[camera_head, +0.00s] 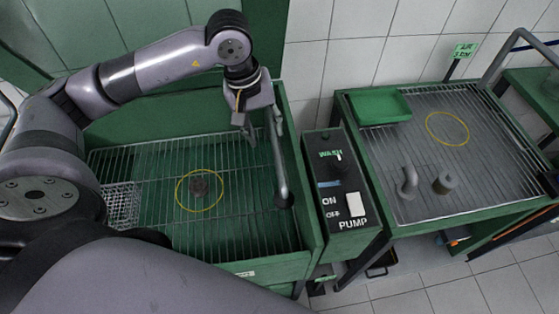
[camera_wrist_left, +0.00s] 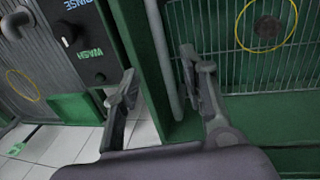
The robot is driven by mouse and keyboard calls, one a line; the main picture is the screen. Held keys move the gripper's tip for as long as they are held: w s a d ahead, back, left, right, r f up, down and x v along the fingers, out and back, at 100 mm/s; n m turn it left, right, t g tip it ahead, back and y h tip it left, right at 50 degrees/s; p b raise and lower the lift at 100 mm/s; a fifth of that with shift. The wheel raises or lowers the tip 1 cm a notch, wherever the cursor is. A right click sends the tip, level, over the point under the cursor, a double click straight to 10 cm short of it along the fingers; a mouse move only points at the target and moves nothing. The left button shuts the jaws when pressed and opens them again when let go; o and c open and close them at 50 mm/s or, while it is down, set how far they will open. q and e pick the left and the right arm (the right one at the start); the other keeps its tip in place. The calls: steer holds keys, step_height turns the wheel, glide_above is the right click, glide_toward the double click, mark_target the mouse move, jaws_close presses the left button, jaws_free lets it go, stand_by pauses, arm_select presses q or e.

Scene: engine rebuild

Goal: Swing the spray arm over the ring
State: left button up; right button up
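The spray arm (camera_head: 280,165) is a grey tube with a dark end, along the right side of the green wash tank (camera_head: 312,205). It also shows in the left wrist view (camera_wrist_left: 161,55), between my open fingers, with gaps on both sides. The yellow ring (camera_head: 178,190) lies on the tank's wire rack, left of the spray arm, with a small dark part (camera_head: 199,188) inside it. The ring shows at top right in the left wrist view (camera_wrist_left: 238,22). My left gripper (camera_head: 262,128) is open near the tube's upper part. My right gripper is out of view.
A control box (camera_head: 338,222) with a WASH knob and pump switch stands right of the tank.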

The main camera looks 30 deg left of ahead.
mark_target(279, 166)
arm_select(q)
steer(key=f+p, duration=0.1)
steer(key=f, duration=0.3)
steer(key=w+d+f+p, duration=0.1)
steer(key=f, duration=0.4)
steer(key=d+f+p, duration=0.1)
steer(key=f, duration=0.4)
steer(key=shift+w+d, duration=0.2)
steer(key=shift+w, duration=0.2)
steer(key=shift+f, duration=0.3)
steer(key=shift+c, duration=0.4)
jaws_close()
